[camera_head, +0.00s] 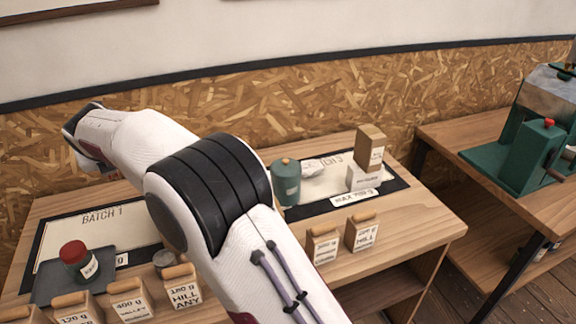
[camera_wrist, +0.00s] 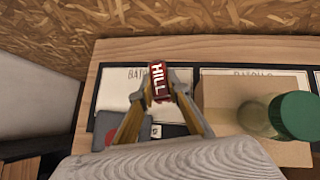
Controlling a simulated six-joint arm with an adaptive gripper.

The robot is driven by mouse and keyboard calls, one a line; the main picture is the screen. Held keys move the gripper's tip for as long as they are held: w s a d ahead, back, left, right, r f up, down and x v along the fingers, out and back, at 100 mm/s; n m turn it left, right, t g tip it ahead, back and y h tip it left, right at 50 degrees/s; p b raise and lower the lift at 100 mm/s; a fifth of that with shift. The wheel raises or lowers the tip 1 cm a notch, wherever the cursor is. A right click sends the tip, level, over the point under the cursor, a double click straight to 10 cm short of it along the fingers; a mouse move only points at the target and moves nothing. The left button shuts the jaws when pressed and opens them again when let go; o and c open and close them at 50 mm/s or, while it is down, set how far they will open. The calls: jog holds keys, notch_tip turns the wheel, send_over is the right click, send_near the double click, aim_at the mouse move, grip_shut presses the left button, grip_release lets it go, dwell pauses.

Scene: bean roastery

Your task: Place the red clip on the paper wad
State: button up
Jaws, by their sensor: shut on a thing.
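In the wrist view my gripper (camera_wrist: 161,88) is shut on a small red block-like piece with white lettering "HILL", which looks like the red clip (camera_wrist: 158,80). It is held up over the table's back part, by the "BATCH" panels. In the head view my gripper (camera_head: 90,158) is at the far left, mostly hidden by my arm, and the clip cannot be made out. A pale crumpled lump, likely the paper wad (camera_head: 312,168), lies on the right-hand panel beside a green canister (camera_head: 286,182), well to the right of my gripper.
A red-lidded jar (camera_head: 76,262) sits on a grey tray (camera_head: 45,284) at the left. Several labelled bags line the front edge. A green machine (camera_head: 515,150) stands on the right table.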

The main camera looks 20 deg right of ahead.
jog(key=r, duration=0.3)
jog(key=shift+w+d+r, duration=0.15)
jog(key=shift+d+r, duration=0.15)
jog(key=shift+r, duration=0.1)
jog(key=w+d+m+h, duration=0.1)
jog(key=w+d+m, duration=0.15)
jog(key=d, duration=1.15)
jog(key=w+d+m+h, duration=0.1)
jog(key=w+d+h, duration=0.15)
jog(key=d, duration=1.05)
jog(key=w+d+m+h, duration=0.1)
jog(key=w+d+m, duration=0.15)
jog(key=d, duration=1.15)
jog(key=s+d+m+h, duration=0.1)
jog(key=s+d, duration=0.1)
jog(key=d, duration=1.4)
notch_tip(320, 180, down, 11)
jog(key=shift+a+g, duration=0.15)
jog(key=shift+g, duration=0.15)
jog(key=shift+w+f, duration=0.1)
jog(key=shift+f, duration=0.1)
jog(key=shift+f, duration=2.4)
jog(key=shift+f, duration=0.1)
